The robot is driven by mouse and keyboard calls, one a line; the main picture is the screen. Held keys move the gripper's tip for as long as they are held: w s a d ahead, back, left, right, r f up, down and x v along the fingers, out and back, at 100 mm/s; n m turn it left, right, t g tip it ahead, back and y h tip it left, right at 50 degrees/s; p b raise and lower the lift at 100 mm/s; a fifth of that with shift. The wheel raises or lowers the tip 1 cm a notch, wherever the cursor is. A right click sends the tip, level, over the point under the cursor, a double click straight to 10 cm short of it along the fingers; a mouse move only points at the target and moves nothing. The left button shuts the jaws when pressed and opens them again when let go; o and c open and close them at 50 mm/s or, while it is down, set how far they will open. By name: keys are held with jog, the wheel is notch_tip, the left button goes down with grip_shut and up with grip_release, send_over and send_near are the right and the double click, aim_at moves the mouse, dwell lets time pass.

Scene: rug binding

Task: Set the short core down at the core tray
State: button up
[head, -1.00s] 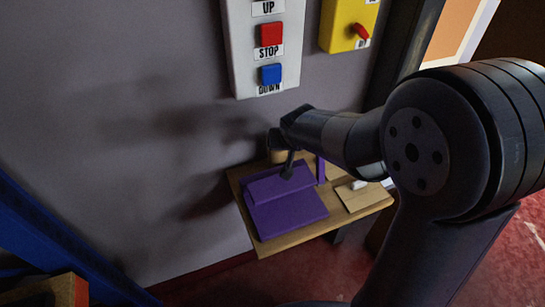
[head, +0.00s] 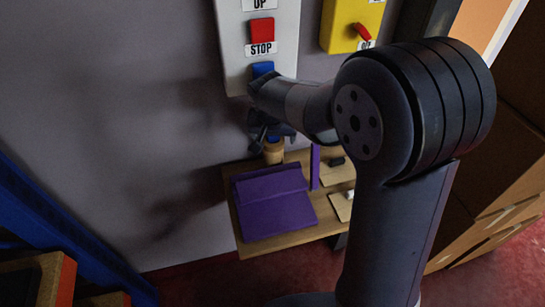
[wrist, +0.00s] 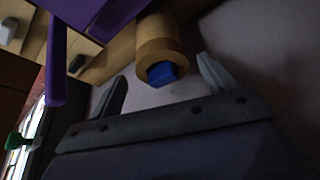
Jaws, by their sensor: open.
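The short core, a tan tube (head: 274,155), stands upright on the wooden shelf, behind a purple sloped piece (head: 275,212). In the wrist view the tube (wrist: 160,42) shows blue inside its open end. I cannot tell for sure which piece is the core tray. My gripper (head: 264,138) is just above the tube, against the wall side. In the wrist view its two fingers (wrist: 163,84) are spread wide with nothing between them, and the tube's end is just beyond them, apart from both. The tube's base is partly hidden by the purple piece.
A purple upright post (head: 315,167) stands close to the tube's right. Wooden boards with a black piece (head: 337,161) and a white piece (head: 349,194) lie right of it. A control box with red and blue buttons (head: 262,31) hangs on the wall near my gripper.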

aim_at(272, 154)
jog(key=shift+p+x, duration=0.35)
jog(key=shift+x, duration=2.4)
jog(key=shift+s+a, duration=0.1)
jog(key=shift+a, duration=0.05)
jog(key=c, duration=1.5)
jog(key=shift+c, duration=0.6)
jog(key=shift+r, duration=0.1)
